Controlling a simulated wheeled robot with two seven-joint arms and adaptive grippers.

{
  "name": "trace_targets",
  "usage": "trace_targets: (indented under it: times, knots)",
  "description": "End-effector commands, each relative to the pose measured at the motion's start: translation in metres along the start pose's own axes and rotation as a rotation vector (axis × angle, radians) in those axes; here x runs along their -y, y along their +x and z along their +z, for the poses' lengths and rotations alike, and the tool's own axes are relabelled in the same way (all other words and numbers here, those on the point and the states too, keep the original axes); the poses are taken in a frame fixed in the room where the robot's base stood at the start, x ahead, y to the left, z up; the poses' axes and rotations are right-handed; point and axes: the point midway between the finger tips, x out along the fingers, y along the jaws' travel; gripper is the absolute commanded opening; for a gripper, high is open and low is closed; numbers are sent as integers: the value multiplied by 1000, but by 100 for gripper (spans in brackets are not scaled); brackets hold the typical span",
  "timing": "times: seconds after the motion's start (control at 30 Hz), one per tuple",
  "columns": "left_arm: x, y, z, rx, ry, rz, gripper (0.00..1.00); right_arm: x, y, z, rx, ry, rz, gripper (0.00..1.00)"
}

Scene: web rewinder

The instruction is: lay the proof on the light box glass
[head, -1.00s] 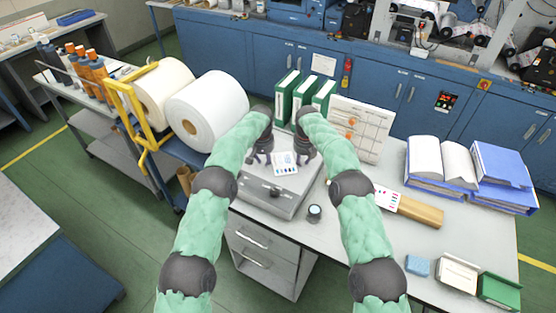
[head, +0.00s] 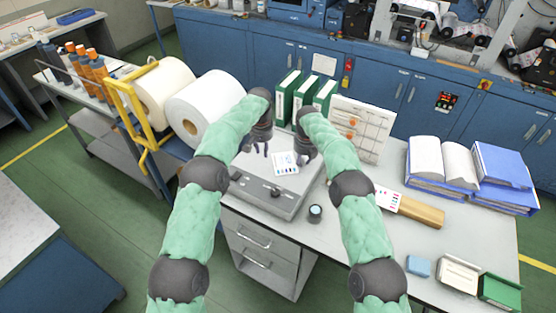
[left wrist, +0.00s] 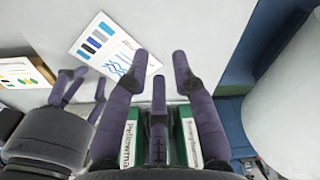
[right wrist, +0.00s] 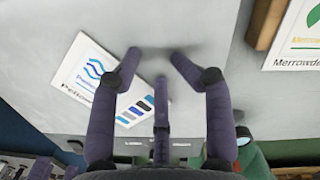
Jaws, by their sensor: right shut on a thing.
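The proof (head: 285,163), a small white sheet with blue print and colour patches, is over the pale top of the light box (head: 266,194). I cannot tell whether it touches the glass. My right gripper (head: 302,167) is shut on the proof's right edge. In the right wrist view the proof (right wrist: 95,72) reaches in from the left, partly behind a finger of that gripper (right wrist: 155,58). My left gripper (head: 257,151) is open and empty, left of the proof and apart from it. In the left wrist view its fingers (left wrist: 163,60) are spread, with the proof (left wrist: 102,45) beyond them.
Green binders (head: 302,95) and an upright board (head: 356,127) stand behind the light box. Large white rolls (head: 208,108) are at the left. A dark round object (head: 315,213) sits close to the light box's front right.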

Motion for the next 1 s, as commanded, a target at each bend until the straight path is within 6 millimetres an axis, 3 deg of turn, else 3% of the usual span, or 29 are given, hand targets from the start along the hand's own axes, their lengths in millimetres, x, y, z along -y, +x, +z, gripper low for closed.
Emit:
trace_targets:
  times: [0.03, 0.27, 0.7, 1.0]
  knots:
    - [0, -2, 0, -1, 0, 1, 26, 5, 27, -14, -45, -3, -14, 26]
    - [-1, -9, 0, -5, 0, 2, 26, 5, 20, -13, -42, -3, -14, 26]
    - [-1, -10, -1, -7, 0, 3, 26, 0, -52, -8, -10, -1, -7, 26]
    - [-1, -10, -1, -7, 0, 3, 26, -2, -82, -7, 3, -1, -4, 26]
